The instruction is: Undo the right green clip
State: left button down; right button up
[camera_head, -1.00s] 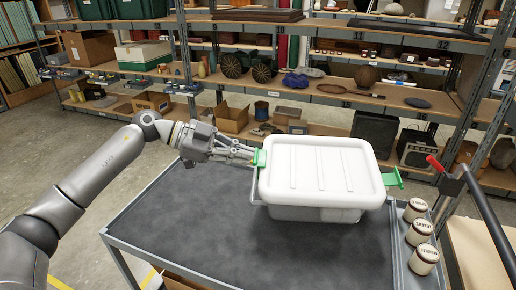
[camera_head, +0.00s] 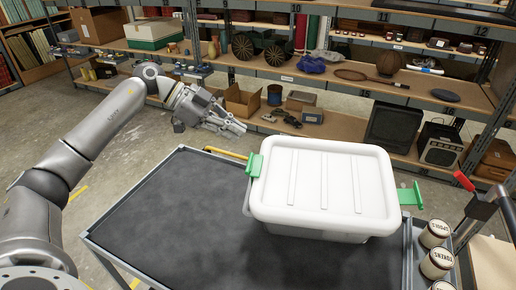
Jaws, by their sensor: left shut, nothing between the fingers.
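A white lidded box (camera_head: 325,185) stands on the dark top of a cart (camera_head: 165,225). The right green clip (camera_head: 410,196) sticks outward from the box's right side, its tab projecting away from the wall. The left green clip (camera_head: 255,166) sits at the lid's left edge, more upright. My left gripper (camera_head: 238,129) is shut and empty, up and left of the left clip and apart from the box. My right gripper is out of view.
Several labelled jars (camera_head: 436,234) stand in a tray on the cart's right side. A dark bar with a red end (camera_head: 464,181) rises beyond them. Loaded shelving (camera_head: 345,90) runs behind. The cart top left of the box is clear.

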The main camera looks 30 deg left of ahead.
pick_arm(q)
jog(key=s, duration=0.1)
jog(key=p, duration=0.3)
send_over(251, 166)
jog(key=d, duration=0.4)
jog(key=f, duration=0.5)
jog(key=shift+w+a+f, duration=0.1)
jog(key=shift+w+a, duration=0.1)
jog(key=shift+w, duration=0.15)
jog(key=a+f, duration=0.2)
jog(key=shift+s+a+p, duration=0.2)
jog(key=shift+a+p, duration=0.2)
jog(key=shift+s+a+f, duration=0.15)
jog(key=shift+a+f, duration=0.1)
jog(key=shift+a, duration=0.15)
jog(key=shift+d, duration=0.1)
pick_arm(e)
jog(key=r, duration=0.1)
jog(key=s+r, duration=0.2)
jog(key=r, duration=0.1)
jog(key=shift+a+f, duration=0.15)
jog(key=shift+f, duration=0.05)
